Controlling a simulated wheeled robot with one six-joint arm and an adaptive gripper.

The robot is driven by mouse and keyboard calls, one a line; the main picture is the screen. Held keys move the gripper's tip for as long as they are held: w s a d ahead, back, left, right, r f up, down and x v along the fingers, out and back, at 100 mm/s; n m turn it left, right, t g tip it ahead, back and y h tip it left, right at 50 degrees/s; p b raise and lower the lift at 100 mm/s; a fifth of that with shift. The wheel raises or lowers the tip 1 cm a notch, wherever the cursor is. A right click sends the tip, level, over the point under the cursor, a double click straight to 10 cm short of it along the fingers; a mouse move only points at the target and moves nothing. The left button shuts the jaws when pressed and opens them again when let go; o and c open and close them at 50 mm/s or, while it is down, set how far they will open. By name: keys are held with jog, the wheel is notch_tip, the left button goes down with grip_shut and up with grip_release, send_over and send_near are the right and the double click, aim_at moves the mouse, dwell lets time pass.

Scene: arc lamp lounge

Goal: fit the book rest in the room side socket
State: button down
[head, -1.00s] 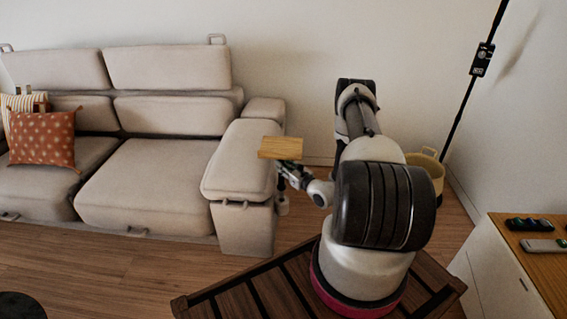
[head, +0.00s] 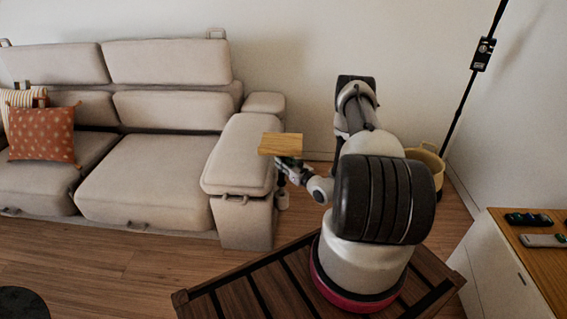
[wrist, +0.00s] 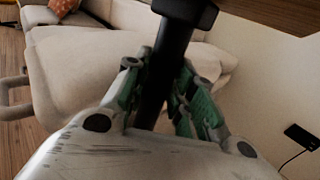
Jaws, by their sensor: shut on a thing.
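The book rest shows in the head view as a flat wooden board (head: 281,144) held up beside the sofa's right armrest (head: 239,155). My gripper (head: 284,168) is just below the board, near the armrest's right edge. In the wrist view my gripper (wrist: 163,110) is shut on the book rest's dark post (wrist: 166,65), which stands between the green-lined fingers. A dark block (wrist: 186,12) tops the post there, and the board's underside (wrist: 275,12) shows at the upper right. I cannot make out a socket in either view.
The beige sofa (head: 150,170) fills the left, with a patterned orange cushion (head: 42,135). A yellow basket (head: 428,160) and a black lamp pole (head: 457,125) stand behind my arm. A cabinet (head: 510,265) with remotes is at the right.

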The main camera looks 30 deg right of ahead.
jog(key=shift+f, duration=3.4)
jog(key=c, duration=1.1)
grip_release()
jog(key=shift+s, duration=0.1)
jog(key=s, duration=0.4)
jog(key=s+d, duration=0.1)
jog(key=s, duration=0.2)
jog(key=s+d, duration=0.1)
jog(key=s, duration=0.3)
jog(key=shift+s+d+f, duration=0.1)
jog(key=shift+s+d, duration=0.05)
jog(key=shift+s, duration=0.15)
